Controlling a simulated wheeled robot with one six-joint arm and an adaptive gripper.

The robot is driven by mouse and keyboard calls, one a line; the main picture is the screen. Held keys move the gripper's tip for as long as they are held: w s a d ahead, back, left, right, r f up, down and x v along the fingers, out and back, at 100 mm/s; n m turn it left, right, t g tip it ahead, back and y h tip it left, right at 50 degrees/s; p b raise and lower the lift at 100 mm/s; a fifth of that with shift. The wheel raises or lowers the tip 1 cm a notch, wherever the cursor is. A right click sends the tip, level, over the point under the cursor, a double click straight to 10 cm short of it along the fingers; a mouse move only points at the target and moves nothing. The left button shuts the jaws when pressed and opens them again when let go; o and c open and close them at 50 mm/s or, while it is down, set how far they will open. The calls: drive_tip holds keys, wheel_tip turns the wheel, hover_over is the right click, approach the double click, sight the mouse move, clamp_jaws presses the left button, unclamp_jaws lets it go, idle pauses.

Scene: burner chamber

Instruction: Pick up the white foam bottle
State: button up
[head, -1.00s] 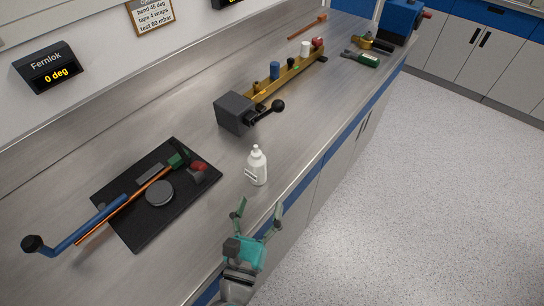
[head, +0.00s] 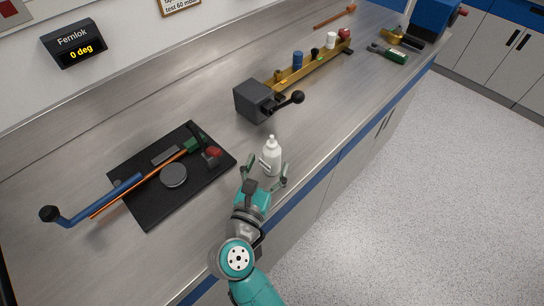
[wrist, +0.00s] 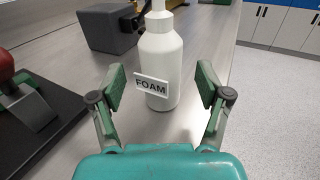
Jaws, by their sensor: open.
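The white foam bottle (head: 271,158) stands upright on the steel bench near its front edge. In the wrist view the bottle (wrist: 162,62) is straight ahead, with a "FOAM" label (wrist: 151,86) on its near side; its top is cut off by the frame. My gripper (head: 265,176) is open, with its green fingers spread on the left and right of the bottle's lower body. In the wrist view the gripper (wrist: 161,88) has a visible gap between each finger and the bottle. The fingers do not appear to touch it.
A black mat (head: 150,215) with a copper pipe and a grey disc (head: 174,175) lies to the left. A dark grey block (head: 253,100) with a black-knobbed lever and a yellow rail (head: 310,68) stand behind the bottle. The bench's front edge drops to floor on the right.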

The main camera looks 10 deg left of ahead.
sight(269, 163)
drive_tip(key=w, duration=0.3)
drive_tip(key=shift+w+d, duration=0.1)
drive_tip(key=shift+d, duration=0.3)
clamp_jaws()
